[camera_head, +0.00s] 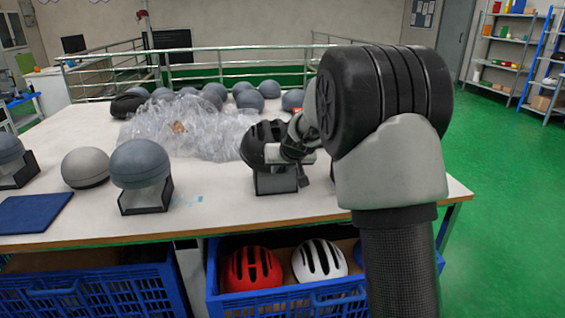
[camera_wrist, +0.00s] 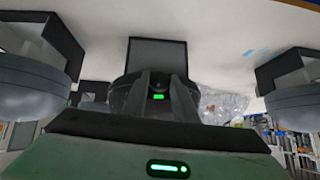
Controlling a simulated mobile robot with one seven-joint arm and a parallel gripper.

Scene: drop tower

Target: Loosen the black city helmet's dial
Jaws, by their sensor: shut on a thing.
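The black city helmet (camera_head: 256,142), dark with vent slots, sits on a black stand (camera_head: 276,181) near the middle of the table's front. A small green mark shows between the fingers. The dial's setting cannot be read.
A grey-blue helmet (camera_head: 141,162) on a stand and a light grey helmet (camera_head: 86,167) are to the left. Clear plastic wrap (camera_head: 190,128) and several helmets lie behind. Blue crates (camera_head: 105,294) stand below the front edge, one holding a red helmet (camera_head: 252,268) and a white helmet (camera_head: 319,260).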

